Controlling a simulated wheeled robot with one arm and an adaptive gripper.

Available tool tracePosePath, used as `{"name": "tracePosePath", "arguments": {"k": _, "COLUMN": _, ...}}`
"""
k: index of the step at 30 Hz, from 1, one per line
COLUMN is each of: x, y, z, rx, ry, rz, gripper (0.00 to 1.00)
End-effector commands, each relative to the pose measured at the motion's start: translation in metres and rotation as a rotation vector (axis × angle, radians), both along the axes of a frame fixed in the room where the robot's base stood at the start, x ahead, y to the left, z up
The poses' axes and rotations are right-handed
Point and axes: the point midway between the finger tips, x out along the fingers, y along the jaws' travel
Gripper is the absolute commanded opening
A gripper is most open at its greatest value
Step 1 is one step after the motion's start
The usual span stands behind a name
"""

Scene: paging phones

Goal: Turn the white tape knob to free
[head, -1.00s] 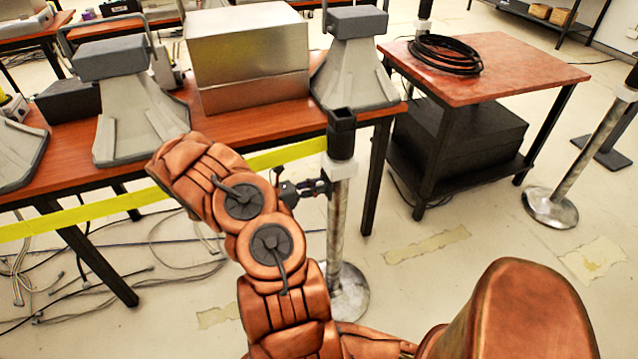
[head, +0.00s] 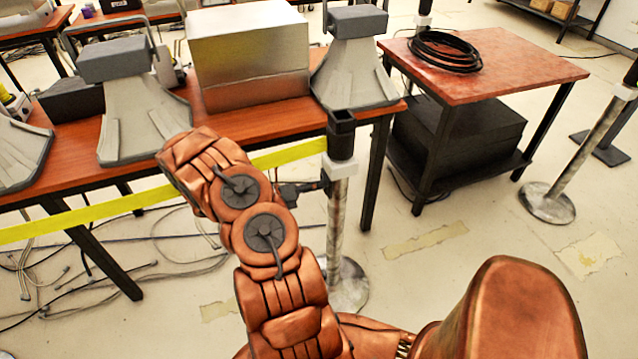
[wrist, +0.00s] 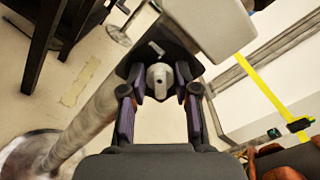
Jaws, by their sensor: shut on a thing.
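The white tape knob (wrist: 159,80) sits on a dark housing of the barrier post, between my finger pads in the wrist view. A small dark dot shows on its face, and a pale mark lies on the housing beyond it. My gripper (wrist: 160,92) is shut on the knob, one finger on each side. In the head view my gripper (head: 322,186) meets the post (head: 336,225) from the left, just below its black head (head: 341,140). The knob cannot be made out there. Yellow tape (head: 290,155) runs left from the post.
A wooden table (head: 225,118) with grey horn-shaped units (head: 140,115) and a metal box (head: 250,60) stands behind the tape. A side table (head: 520,68) holds a black cable coil (head: 445,52). Another post (head: 585,150) stands right. Loose cables lie on the floor left.

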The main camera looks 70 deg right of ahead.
Motion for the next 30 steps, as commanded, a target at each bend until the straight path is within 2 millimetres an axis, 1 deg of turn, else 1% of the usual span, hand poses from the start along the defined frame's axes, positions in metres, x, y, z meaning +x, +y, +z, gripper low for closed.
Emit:
{"name": "tracePosePath", "arguments": {"k": 12, "x": 0.0, "y": 0.001, "z": -0.002, "rx": 0.009, "ry": 0.002, "rz": 0.0, "gripper": 0.0}}
{"name": "tracePosePath", "arguments": {"k": 13, "x": 0.0, "y": 0.001, "z": -0.002, "rx": 0.008, "ry": 0.003, "rz": -0.001, "gripper": 0.32}}
{"name": "tracePosePath", "arguments": {"k": 15, "x": 0.0, "y": 0.001, "z": -0.002, "rx": 0.008, "ry": 0.002, "rz": -0.001, "gripper": 0.38}}
{"name": "tracePosePath", "arguments": {"k": 25, "x": 0.002, "y": 0.002, "z": -0.001, "rx": 0.005, "ry": 0.003, "rz": 0.0, "gripper": 0.38}}
{"name": "tracePosePath", "arguments": {"k": 30, "x": 0.015, "y": 0.013, "z": -0.001, "rx": 0.005, "ry": 0.002, "rz": 0.001, "gripper": 0.38}}
